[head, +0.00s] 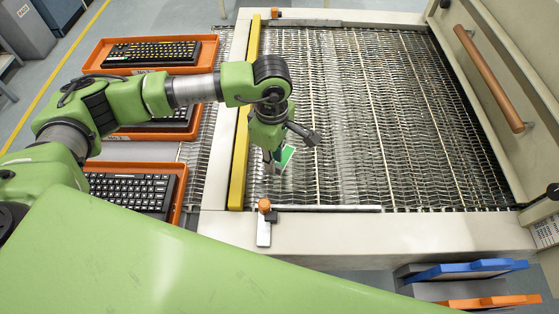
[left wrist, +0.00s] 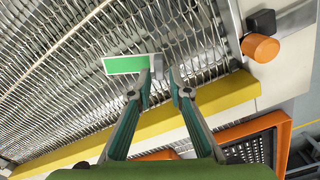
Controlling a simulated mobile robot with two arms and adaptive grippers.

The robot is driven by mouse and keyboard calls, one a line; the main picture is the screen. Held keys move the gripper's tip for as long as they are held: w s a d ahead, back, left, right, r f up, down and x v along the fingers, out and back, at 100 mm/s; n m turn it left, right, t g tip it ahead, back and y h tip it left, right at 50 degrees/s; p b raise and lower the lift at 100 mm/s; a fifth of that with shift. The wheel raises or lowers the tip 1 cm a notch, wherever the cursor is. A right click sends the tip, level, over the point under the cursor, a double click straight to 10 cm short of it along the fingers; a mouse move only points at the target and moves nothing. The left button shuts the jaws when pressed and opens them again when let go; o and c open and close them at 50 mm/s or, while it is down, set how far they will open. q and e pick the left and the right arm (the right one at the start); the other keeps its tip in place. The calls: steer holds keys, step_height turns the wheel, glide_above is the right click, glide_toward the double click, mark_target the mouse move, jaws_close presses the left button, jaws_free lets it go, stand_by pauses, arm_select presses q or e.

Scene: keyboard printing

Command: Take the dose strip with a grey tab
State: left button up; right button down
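A dose strip (head: 287,154), a small flat piece with a green face and white edging, is at my left gripper (head: 273,162), over the wire mesh belt. In the left wrist view the strip (left wrist: 124,65) lies ahead of and left of the fingertips, partly covered by the left finger. The left gripper (left wrist: 161,80) is open, with a clear gap between its fingers. A pale greyish part shows between the fingers beside the strip; I cannot tell for sure that it is a grey tab. My right gripper is not in view.
The mesh belt (head: 370,110) has a yellow rail (head: 238,150) along its left side and an orange-capped post (head: 264,206) at its front. Keyboards in orange trays (head: 180,175) stand left. Blue (head: 465,269) and orange (head: 490,301) holders are at lower right.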

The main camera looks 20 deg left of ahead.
arm_select(q)
steer(key=shift+f, duration=1.5)
jaws_close()
steer(key=shift+w+r, duration=0.1)
steer(key=shift+r, duration=0.4)
step_height(320, 180, up, 2)
steer(key=shift+r, duration=0.2)
steer(key=s+d+r+b, duration=0.4)
steer(key=s+d+r, duration=0.2)
steer(key=d+r, duration=0.3)
steer(key=shift+s+d+r, duration=0.35)
steer(key=shift+d, duration=1.35)
